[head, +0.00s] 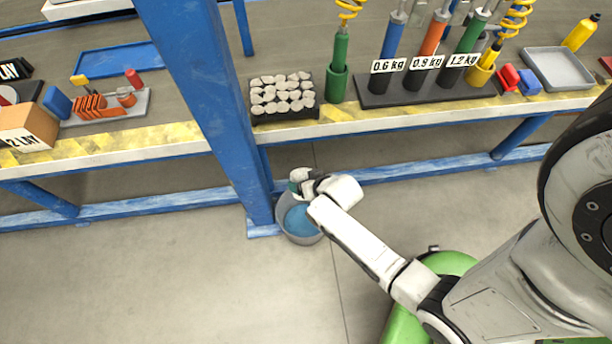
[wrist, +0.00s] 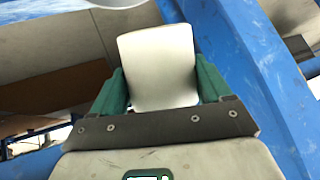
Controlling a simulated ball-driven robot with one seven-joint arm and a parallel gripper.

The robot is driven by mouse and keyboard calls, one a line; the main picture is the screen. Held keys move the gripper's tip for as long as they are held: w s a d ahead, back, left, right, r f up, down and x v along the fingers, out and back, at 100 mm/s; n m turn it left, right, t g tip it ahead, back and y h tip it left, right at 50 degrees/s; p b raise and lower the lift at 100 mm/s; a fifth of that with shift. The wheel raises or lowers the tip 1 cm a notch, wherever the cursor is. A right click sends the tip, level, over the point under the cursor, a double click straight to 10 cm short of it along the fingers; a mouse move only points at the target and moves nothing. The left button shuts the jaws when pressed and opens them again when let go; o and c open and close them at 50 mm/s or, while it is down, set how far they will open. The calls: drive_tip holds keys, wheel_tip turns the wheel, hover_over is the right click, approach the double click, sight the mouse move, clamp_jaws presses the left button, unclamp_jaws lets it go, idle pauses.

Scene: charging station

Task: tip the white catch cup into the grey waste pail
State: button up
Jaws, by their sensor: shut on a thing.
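The grey waste pail (head: 284,228) stands on the floor beside the blue upright, with blue inside it. My gripper (head: 300,184) is above the pail's far side in the head view. In the wrist view, its green fingers (wrist: 161,88) are shut on the white catch cup (wrist: 158,58), gripping it from both sides. In the head view only a small white part of the cup (head: 299,174) shows, partly hidden by my wrist. The cup looks tilted; its mouth and contents cannot be made out.
The blue upright (head: 222,110) is close to the left of my gripper. The bench's yellow-marked front edge (head: 130,143) runs behind, with a black tray of white lumps (head: 284,112) near it. A blue floor rail (head: 410,168) passes behind the pail. The floor in front is clear.

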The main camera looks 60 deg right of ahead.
sight(304, 176)
drive_tip(key=shift+w+d+g+y+p, duration=0.25)
drive_tip(key=shift+g+y+p, duration=0.3)
drive_tip(key=shift+p, duration=0.55)
drive_tip(key=shift+w+d+f+m+g+y+p, duration=0.2)
drive_tip(key=shift+w+d+m+g+y+p, duration=0.15)
drive_tip(key=shift+g+y+p, duration=0.4)
drive_tip(key=shift+w+d+f+m+g+y+b, duration=0.2)
drive_tip(key=shift+d+f+g+y, duration=0.1)
drive_tip(key=shift+g+y, duration=0.25)
drive_tip(key=shift+w+d+f+m+g+y+b, duration=0.1)
drive_tip(key=shift+d+f+g+y+b, duration=0.2)
drive_tip(key=shift+y, duration=0.35)
drive_tip(key=shift+g+y, duration=0.25)
drive_tip(key=shift+y, duration=0.05)
